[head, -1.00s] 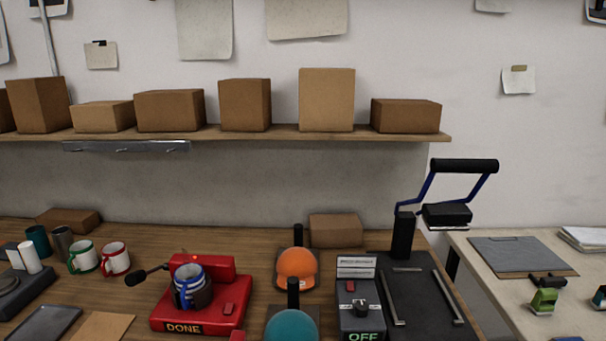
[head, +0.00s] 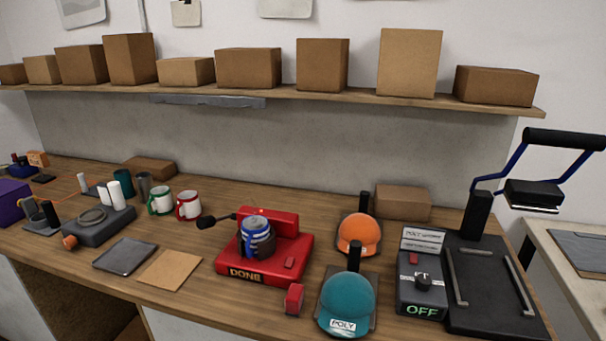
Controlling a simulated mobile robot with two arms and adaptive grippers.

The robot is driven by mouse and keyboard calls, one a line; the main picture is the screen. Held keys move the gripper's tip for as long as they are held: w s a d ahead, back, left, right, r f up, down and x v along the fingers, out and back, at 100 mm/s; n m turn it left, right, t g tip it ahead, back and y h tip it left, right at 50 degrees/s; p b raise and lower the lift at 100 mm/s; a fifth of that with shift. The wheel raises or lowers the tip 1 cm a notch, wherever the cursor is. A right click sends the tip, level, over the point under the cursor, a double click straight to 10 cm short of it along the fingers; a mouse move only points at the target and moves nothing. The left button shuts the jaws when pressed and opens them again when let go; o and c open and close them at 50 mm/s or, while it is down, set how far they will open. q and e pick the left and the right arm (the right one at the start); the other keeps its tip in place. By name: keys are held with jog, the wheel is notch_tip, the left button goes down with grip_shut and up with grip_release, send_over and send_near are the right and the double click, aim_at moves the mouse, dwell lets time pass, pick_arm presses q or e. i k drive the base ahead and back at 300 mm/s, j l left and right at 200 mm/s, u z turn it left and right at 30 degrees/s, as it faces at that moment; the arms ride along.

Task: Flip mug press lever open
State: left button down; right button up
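The red mug press (head: 290,262) stands on the wooden workbench in the middle of the head view, with a "DONE" label on its front. A mug with blue and white parts (head: 257,240) sits in the press, partly wrapped by a dark band. The press lever (head: 218,220) is a thin arm with a black knob, sticking out to the left of the press. Whether the clamp is closed tight on the mug I cannot tell. Neither of my grippers shows in the head view.
Orange (head: 359,234) and teal caps (head: 347,302) on stands are right of the press, with a black heat press (head: 490,280) marked "OFF" beyond. Green-handled (head: 160,202) and red-handled mugs (head: 188,206) stand behind left. A dark tray (head: 125,255) and brown sheet (head: 170,269) lie left.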

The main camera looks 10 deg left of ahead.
aim_at(207, 222)
jog(key=l+u, duration=0.8)
jog(key=u, duration=0.15)
jog(key=l+u, duration=0.45)
jog(key=k+j, duration=0.05)
jog(key=j, duration=0.05)
